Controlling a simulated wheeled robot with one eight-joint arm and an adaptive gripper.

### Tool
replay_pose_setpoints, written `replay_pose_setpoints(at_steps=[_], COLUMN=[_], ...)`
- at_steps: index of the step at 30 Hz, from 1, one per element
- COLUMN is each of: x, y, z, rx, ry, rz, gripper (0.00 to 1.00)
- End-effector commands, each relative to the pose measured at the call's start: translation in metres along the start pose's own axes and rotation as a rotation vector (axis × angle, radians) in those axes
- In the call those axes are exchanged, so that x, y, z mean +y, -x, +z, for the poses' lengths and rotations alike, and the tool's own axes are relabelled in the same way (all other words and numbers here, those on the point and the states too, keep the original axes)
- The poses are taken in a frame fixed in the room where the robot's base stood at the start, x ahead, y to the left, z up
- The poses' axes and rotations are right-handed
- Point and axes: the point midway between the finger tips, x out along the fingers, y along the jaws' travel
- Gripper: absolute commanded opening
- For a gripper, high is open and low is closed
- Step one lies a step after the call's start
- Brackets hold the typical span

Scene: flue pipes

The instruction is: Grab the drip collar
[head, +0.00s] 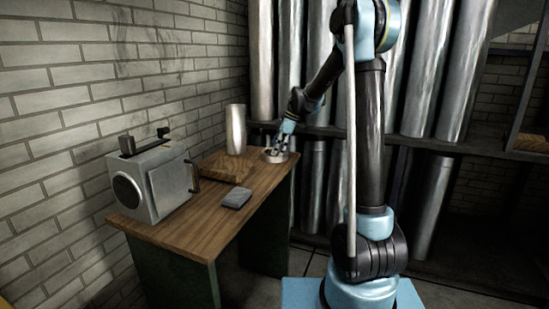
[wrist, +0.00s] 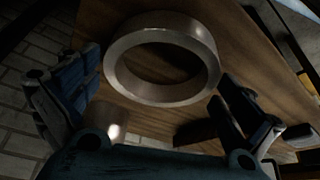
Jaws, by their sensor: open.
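The drip collar is a short, wide metal ring (wrist: 121,72) on the wooden table, large in the wrist view between and just beyond my fingers. In the head view the collar (head: 273,156) is small and pale at the table's far right end. My gripper (head: 282,146) is right above or at the collar there, and partly covers it. In the wrist view my gripper (wrist: 155,100) is open, with one finger on each side of the ring. I see no clear contact between fingers and ring.
The wooden table (head: 180,226) also bears a grey box-shaped device (head: 155,185), a wooden block (head: 224,170), a small grey block (head: 236,198) and an upright metal cylinder (head: 236,130) left of the collar. A brick wall stands behind on the left; tall metal pipes (head: 292,70) rise behind the table's far end.

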Motion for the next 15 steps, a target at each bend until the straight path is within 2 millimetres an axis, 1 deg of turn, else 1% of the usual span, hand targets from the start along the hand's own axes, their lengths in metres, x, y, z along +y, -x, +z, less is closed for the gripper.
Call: replay_pose_setpoints(at_steps=[3, 9, 10, 11, 12, 14, 15], x=[0.0, -0.0001, 0.0, 0.0, 0.0, 0.0, 0.0], y=[-0.0061, -0.0066, -0.0065, -0.0065, -0.0064, -0.0064, -0.0064], z=[0.0001, 0.0002, 0.0002, 0.0001, 0.0001, 0.0001, 0.0001], rx=[0.0, 0.0, 0.0, 0.0, 0.0, 0.0, 0.0], ry=[0.0, 0.0, 0.0, 0.0, 0.0, 0.0, 0.0], rz=[0.0, 0.0, 0.0, 0.0, 0.0, 0.0, 0.001], gripper=[1.0, 1.0, 0.98, 0.91, 0.82, 0.68, 0.59])
